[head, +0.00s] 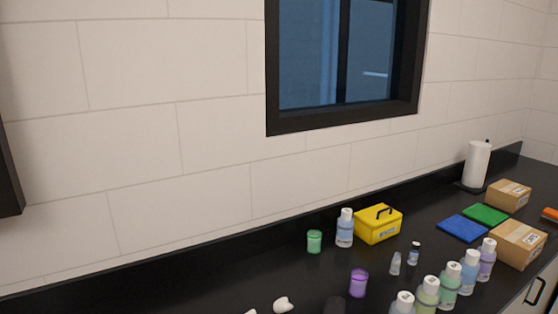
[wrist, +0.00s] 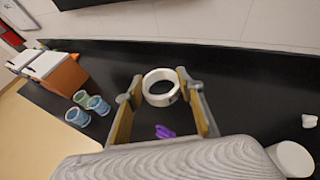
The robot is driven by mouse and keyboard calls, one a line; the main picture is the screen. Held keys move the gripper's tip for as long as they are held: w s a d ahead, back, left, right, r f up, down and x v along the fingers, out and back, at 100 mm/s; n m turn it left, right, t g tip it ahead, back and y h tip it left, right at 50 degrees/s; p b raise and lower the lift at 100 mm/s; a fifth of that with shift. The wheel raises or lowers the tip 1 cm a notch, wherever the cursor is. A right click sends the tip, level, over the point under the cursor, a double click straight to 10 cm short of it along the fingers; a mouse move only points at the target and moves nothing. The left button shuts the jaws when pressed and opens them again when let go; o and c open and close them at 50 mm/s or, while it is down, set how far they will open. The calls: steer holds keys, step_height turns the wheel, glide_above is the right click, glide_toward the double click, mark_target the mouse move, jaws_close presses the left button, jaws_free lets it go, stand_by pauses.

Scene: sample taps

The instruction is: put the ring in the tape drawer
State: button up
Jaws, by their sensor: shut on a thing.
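The ring, a white roll like tape (wrist: 160,101), is in the wrist view between the two fingers of my gripper (wrist: 160,88). The fingers are shut on it, one at each side, and its open hole faces the camera. It appears held over the black counter; its height above the counter is hard to tell. My gripper and the ring cannot be made out in the head view. I cannot identify the tape drawer in either view.
The head view shows a yellow box (head: 376,226), several bottles (head: 468,272) and a cardboard box (head: 519,246) on the counter.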

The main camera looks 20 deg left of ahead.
steer(key=s+d+r+n+g, duration=0.1)
steer(key=s+d+r, duration=0.1)
steer(key=d+r, duration=0.4)
steer(key=shift+s+d+r+n+g, duration=0.3)
steer(key=shift+s+d+r, duration=0.1)
steer(key=shift+d, duration=0.4)
stand_by(0.4)
steer(key=shift+w+a+f, duration=0.1)
steer(key=shift+a, duration=0.05)
stand_by(0.7)
steer(key=w+a+f+m+t+h, duration=0.1)
steer(key=w+a+f+m+t, duration=0.15)
steer(key=a+f, duration=0.8)
steer(key=w+a+f+m+t, duration=0.1)
steer(key=w+a+f+t, duration=0.15)
steer(key=a+f, duration=0.8)
steer(key=s+a+f+g, duration=0.1)
steer(key=s+a+f, duration=0.5)
steer(key=a+f, duration=0.2)
steer(key=shift+a+g, duration=0.15)
steer(key=shift+g, duration=0.25)
stand_by(0.7)
steer(key=shift+n, duration=0.35)
steer(key=shift+f, duration=2.55)
